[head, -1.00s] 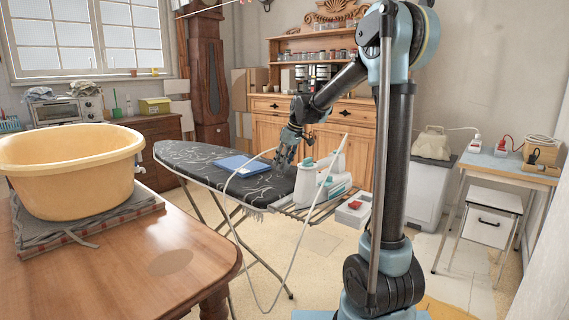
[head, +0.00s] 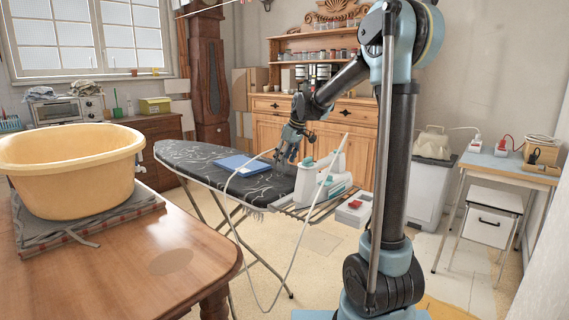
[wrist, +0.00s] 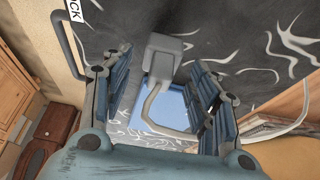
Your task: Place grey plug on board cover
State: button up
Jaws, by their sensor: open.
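The grey plug (wrist: 165,55) shows in the wrist view between the spread fingers of my gripper (wrist: 162,72), with clear space on both sides. Its grey cord (wrist: 150,105) curves back toward my wrist. The dark board cover (head: 190,154) with white swirls lies on the ironing board, and it fills much of the wrist view (wrist: 245,30) behind the plug. My gripper (head: 284,157) is open above the right part of the cover. In the head view the plug is too small to make out. I cannot tell whether it touches the cover.
A blue folded cloth or book (head: 240,164) lies on the cover. A white and teal iron (head: 318,182) stands on the board's right end, close to my gripper. A pale cord (head: 229,205) hangs below the board. A table with a yellow basin (head: 70,180) is at left.

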jog(key=v, duration=1)
jog(key=shift+d+r, duration=0.2)
jog(key=shift+r, duration=0.1)
